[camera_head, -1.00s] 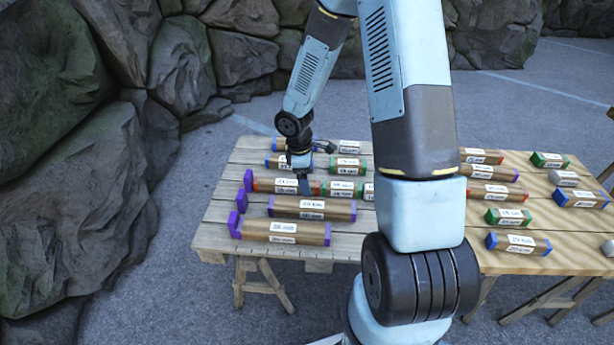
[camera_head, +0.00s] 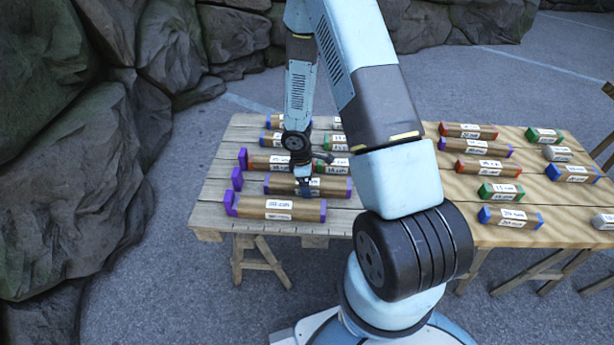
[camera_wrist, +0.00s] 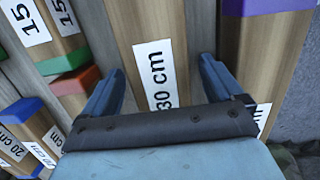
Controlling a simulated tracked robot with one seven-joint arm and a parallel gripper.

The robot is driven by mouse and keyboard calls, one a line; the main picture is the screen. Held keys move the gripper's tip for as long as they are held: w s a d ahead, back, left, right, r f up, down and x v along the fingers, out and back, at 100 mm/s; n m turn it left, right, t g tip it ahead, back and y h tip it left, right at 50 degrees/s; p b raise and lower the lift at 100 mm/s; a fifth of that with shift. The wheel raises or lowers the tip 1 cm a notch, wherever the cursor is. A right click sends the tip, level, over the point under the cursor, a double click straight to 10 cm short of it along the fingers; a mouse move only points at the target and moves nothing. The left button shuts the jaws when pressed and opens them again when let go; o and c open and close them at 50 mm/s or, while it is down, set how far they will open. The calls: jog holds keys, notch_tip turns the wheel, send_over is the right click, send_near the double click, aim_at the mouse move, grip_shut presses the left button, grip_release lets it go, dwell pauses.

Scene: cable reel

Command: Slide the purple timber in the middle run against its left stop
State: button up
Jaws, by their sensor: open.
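The purple-ended timber in the middle run (camera_head: 330,187) lies on the left table, second from the front. Its label reads 30 cm. Its left end stands a short gap from the purple left stop (camera_head: 238,179). In the wrist view the open fingers (camera_wrist: 160,78) straddle the timber (camera_wrist: 150,30), one along each long side. I cannot tell whether the fingers touch it. My gripper hides part of the timber in the head view.
A longer purple-ended timber (camera_head: 295,210) lies in front. Behind, a red-ended timber (camera_head: 270,162) lies by another purple stop (camera_head: 243,158), with green-ended pieces (camera_head: 337,168) to its right. Several loose timbers lie on the right table (camera_head: 465,230). Free board shows between the runs.

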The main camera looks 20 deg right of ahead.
jog(key=shift+f, duration=0.25)
jog(key=shift+c, duration=0.2)
jog(key=c, duration=1.3)
jog(key=shift+a, duration=0.1)
